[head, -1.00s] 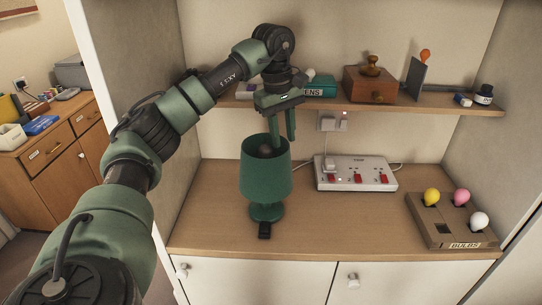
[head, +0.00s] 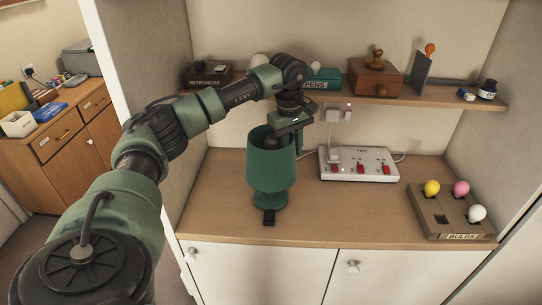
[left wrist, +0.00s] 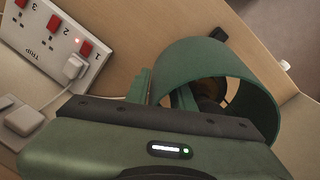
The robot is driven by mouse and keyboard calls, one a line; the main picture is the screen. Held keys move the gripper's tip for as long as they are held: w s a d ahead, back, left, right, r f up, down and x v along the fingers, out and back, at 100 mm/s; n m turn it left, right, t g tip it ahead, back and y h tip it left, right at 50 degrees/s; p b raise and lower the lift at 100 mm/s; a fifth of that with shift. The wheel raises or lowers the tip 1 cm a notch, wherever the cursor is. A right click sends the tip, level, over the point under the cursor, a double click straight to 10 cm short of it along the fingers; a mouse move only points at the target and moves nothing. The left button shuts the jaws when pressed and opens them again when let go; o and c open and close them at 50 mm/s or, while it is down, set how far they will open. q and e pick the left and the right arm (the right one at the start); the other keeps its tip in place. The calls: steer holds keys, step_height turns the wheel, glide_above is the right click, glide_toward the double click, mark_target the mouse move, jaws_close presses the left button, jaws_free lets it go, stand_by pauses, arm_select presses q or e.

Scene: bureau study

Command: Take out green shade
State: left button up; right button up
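The green shade (head: 270,160) is an open-topped cup on a green lamp base (head: 268,198), upright on the desk. A dark rounded bulb (head: 271,142) shows inside it. My left gripper (head: 290,138) points down at the shade's right rear rim. In the left wrist view the shade (left wrist: 215,60) fills the upper middle, and the two fingers of my gripper (left wrist: 161,88) straddle its wall, one outside and one inside. A gap shows between the fingers, so they look open around the rim. The fingertips are partly hidden. My right gripper is not in view.
A power strip (head: 358,163) with red switches and a plug lies right of the lamp. A bulb tray (head: 433,222) holds yellow, pink and white bulbs at the right. A shelf (head: 420,98) with boxes runs close behind my gripper. Desk space in front of the strip is clear.

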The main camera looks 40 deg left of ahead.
arm_select(q)
jaws_close()
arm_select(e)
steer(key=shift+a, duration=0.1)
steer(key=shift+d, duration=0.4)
arm_select(q)
steer(key=shift+r, duration=0.1)
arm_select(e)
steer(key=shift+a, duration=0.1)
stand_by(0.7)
